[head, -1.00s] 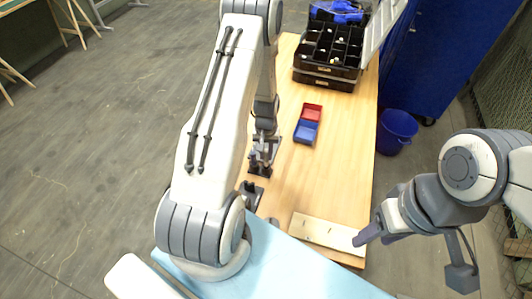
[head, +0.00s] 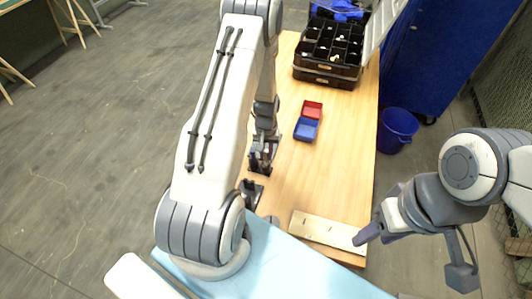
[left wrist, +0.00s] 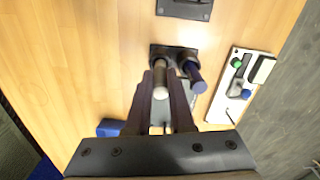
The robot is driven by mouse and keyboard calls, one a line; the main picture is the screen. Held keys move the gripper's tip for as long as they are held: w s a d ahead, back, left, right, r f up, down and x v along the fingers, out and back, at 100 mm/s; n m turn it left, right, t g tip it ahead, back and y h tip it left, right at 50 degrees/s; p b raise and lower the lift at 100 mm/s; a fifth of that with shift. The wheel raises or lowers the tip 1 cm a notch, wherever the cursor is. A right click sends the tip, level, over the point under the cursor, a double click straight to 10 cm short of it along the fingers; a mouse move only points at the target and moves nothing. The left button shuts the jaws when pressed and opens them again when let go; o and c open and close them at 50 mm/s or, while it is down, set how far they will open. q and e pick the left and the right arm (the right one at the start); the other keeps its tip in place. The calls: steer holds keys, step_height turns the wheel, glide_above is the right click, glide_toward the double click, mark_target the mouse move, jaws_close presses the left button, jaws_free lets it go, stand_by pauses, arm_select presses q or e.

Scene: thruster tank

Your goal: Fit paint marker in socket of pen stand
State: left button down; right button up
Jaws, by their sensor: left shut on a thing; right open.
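My left gripper (head: 262,152) is shut on the paint marker (left wrist: 161,76), whose pale grey end shows between the fingers in the left wrist view. The dark pen stand (left wrist: 172,51) is just beyond the fingertips, and it also shows in the head view (head: 260,169). The held marker overlaps the stand's left part. I cannot tell whether it is inside a socket. A blue marker (left wrist: 195,76) stands at the right part of the stand, beside the held one. My right gripper (head: 366,236) is open and empty near the table's right edge.
Red (head: 312,108) and blue (head: 306,130) bins sit on the wooden table. A black toolbox (head: 328,75) is at the back. A pale board (head: 325,230) lies at the near right. Another dark plate (left wrist: 185,9) lies beyond the stand. Clear wood lies right of the stand in the head view.

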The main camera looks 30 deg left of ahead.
arm_select(q)
steer(key=shift+f, duration=0.2)
steer(key=shift+f+b, duration=0.55)
steer(key=shift+b, duration=0.05)
steer(key=shift+f, duration=0.2)
stand_by(0.4)
steer(key=c, duration=0.7)
jaws_free()
steer(key=shift+r, duration=0.15)
